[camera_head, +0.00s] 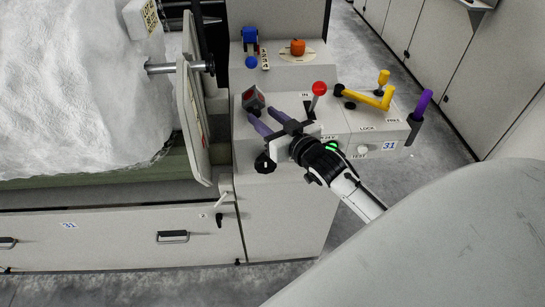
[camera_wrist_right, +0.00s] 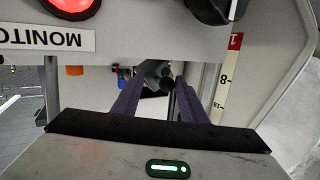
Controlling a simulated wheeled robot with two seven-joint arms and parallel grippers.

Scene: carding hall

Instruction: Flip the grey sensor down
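A small dark grey block with a reddish face (camera_head: 254,99) stands on the sloped console; it may be the grey sensor, but I cannot tell for certain. My right gripper (camera_head: 260,114) points at it with its purple fingers spread, the tips just in front of it. Whether they touch it I cannot tell. In the right wrist view the fingers of the right gripper (camera_wrist_right: 160,80) are apart, with small dark grey rounded parts (camera_wrist_right: 151,78) showing between and beyond them. My left gripper is not in view.
A black knob (camera_head: 264,164) is below the gripper. An orange knob (camera_head: 297,47) is behind. A white fibre mass (camera_head: 75,85) lies left.

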